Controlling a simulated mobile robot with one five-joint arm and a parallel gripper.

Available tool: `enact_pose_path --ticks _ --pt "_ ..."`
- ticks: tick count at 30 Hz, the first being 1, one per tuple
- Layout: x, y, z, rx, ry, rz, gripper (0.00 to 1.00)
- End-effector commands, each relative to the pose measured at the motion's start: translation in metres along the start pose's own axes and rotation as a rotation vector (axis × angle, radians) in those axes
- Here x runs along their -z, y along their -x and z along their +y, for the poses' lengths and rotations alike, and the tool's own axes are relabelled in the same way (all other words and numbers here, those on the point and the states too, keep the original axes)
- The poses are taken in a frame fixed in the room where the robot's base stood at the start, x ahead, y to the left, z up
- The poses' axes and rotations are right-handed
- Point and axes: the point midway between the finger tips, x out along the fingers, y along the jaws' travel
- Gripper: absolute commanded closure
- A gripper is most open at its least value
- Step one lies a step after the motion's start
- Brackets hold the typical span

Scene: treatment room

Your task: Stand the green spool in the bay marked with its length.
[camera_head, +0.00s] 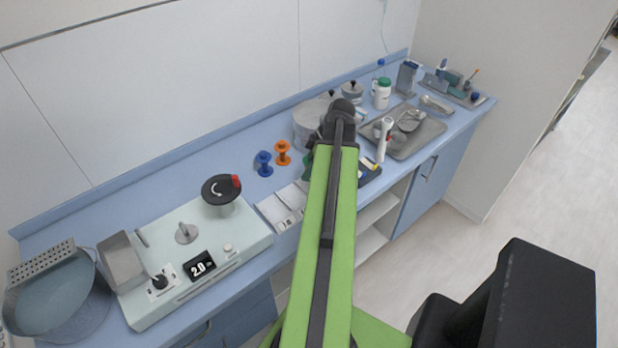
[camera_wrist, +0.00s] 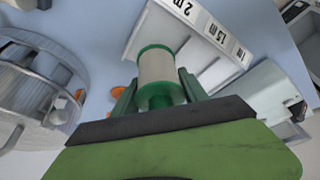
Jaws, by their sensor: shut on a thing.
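In the wrist view, the green spool (camera_wrist: 157,68) has green flanges and a pale winding. My gripper (camera_wrist: 158,88) is shut on it, one green finger on each side. Beyond the spool is the white bay rack (camera_wrist: 146,30), its edge labelled 2 m, 1.5 m and 1 m. The spool overlaps part of the rack in this view; whether they touch cannot be told. In the head view, the rack (camera_head: 285,206) lies on the blue counter, and my arm hides most of the gripper and spool. The measuring machine (camera_head: 202,267) shows 2.0 on its display.
A blue spool (camera_head: 264,164) and an orange spool (camera_head: 282,153) stand behind the rack. A grey pot (camera_head: 307,124) is behind my arm. A metal tray (camera_head: 425,133) with items is to the right. A mesh-topped basin (camera_head: 60,300) stands at the left end.

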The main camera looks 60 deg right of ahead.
Motion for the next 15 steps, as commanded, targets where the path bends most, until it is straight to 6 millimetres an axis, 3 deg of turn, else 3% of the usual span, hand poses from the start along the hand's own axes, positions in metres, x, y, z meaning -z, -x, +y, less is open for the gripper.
enact_pose_path --ticks 7,15 --pt "-0.016 -0.039 0.0 0.0 0.0 0.0 0.88" --pt "-0.015 -0.036 0.0 0.0 0.0 0.0 0.88"
